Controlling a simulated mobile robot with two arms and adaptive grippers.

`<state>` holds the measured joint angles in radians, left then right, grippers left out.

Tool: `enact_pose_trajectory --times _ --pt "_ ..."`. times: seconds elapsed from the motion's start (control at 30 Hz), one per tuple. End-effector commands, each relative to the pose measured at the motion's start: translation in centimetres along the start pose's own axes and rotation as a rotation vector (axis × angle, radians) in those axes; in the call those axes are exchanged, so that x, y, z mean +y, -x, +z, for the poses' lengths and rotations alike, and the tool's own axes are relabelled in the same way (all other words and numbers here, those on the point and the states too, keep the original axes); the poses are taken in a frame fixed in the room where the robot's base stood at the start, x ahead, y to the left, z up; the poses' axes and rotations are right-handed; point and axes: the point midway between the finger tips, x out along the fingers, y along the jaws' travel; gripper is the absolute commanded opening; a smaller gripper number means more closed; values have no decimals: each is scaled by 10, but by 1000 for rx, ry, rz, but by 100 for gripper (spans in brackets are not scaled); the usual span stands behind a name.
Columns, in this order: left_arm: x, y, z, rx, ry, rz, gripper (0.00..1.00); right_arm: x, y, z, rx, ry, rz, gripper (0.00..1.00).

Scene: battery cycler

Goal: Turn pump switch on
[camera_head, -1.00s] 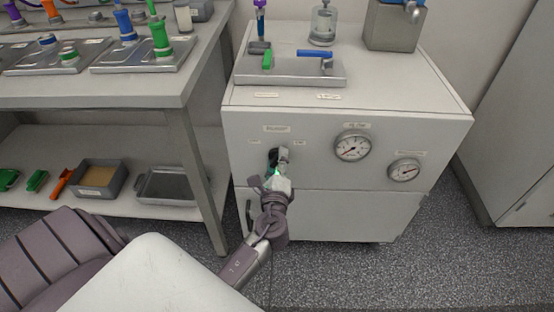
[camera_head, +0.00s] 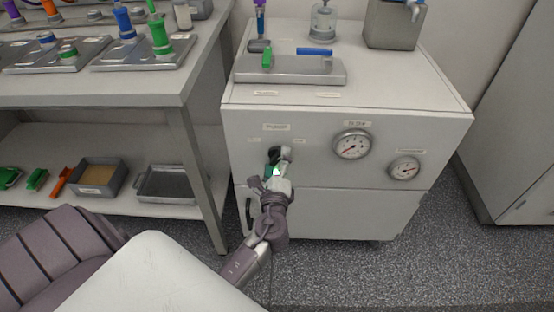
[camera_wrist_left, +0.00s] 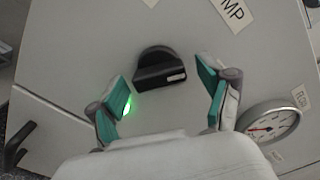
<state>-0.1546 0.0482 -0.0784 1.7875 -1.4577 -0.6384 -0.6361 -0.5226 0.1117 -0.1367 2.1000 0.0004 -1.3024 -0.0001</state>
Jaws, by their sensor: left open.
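The pump switch is a black rotary knob (camera_wrist_left: 160,72) on the front panel of the white cabinet (camera_head: 345,112), below the label with "MP" (camera_wrist_left: 233,13). In the left wrist view its bar lies nearly level, with a white mark at its right end. My left gripper (camera_wrist_left: 164,88) is open, its green-padded fingers on either side of the knob, with gaps showing to both. In the head view the gripper (camera_head: 277,165) is at the panel and largely hides the knob. My right gripper is not in view.
Two round gauges (camera_head: 352,144) (camera_head: 404,168) are on the panel right of the switch. A dark door handle (camera_head: 249,213) is at lower left. A bench (camera_head: 190,98) with trays stands left. A metal tray (camera_head: 290,72) lies on the cabinet top.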

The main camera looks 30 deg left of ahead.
Motion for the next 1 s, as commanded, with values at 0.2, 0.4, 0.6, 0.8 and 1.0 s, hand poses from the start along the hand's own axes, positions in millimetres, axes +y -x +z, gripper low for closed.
enact_pose_trajectory --times 0.2,0.4,0.6,0.8,1.0 --pt "2 43 -1 3 0 4 79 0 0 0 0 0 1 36" --pt "2 84 -1 3 -2 3 79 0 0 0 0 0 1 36" --pt "1 108 0 1 -2 2 79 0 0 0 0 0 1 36" --pt "0 113 0 0 0 1 79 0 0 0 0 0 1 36" --pt "0 113 0 0 -1 1 79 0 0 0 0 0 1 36"
